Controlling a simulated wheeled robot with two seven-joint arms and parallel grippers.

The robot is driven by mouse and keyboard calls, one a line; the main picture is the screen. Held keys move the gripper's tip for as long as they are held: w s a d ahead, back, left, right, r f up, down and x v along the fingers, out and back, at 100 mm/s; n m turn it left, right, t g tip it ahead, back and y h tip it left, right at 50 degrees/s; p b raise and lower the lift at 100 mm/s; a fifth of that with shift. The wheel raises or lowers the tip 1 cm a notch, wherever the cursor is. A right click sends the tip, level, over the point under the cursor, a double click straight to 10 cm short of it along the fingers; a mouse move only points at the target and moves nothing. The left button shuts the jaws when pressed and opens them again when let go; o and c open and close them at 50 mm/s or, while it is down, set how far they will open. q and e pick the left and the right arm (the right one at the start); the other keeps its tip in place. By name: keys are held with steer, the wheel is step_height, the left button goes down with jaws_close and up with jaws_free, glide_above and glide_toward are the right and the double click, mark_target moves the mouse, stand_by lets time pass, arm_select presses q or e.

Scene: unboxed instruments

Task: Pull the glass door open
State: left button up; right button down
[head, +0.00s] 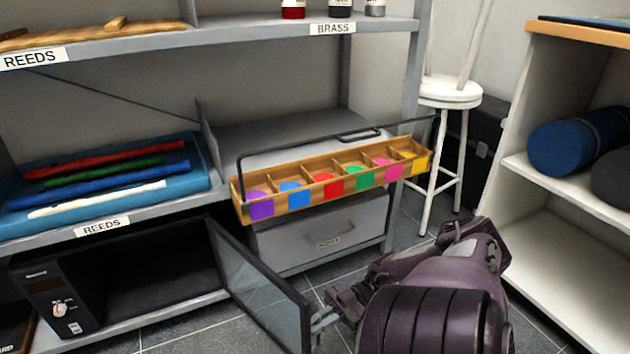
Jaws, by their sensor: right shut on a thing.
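The glass door (262,290) belongs to a black microwave-like cabinet (48,285) on the lower left shelf. The door stands swung open, away from the cabinet front, with its dark frame and grey pane facing me at an angle. The cabinet's dark inside shows to the left of it. My right gripper (322,318) is at the door's free right edge, shut on the door there; the exact grip on the handle is small and partly hidden. My left gripper is not in view.
A wooden tray of coloured compartments (331,207) sticks out above the door. A grey drawer unit (320,236) stands behind it. Tiled floor is partly clear.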

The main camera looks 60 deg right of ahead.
steer(key=shift+d, duration=0.15)
steer(key=c, duration=1.6)
jaws_free()
steer(key=shift+c, duration=0.2)
steer(key=b+v, duration=0.1)
steer(key=v, duration=0.7)
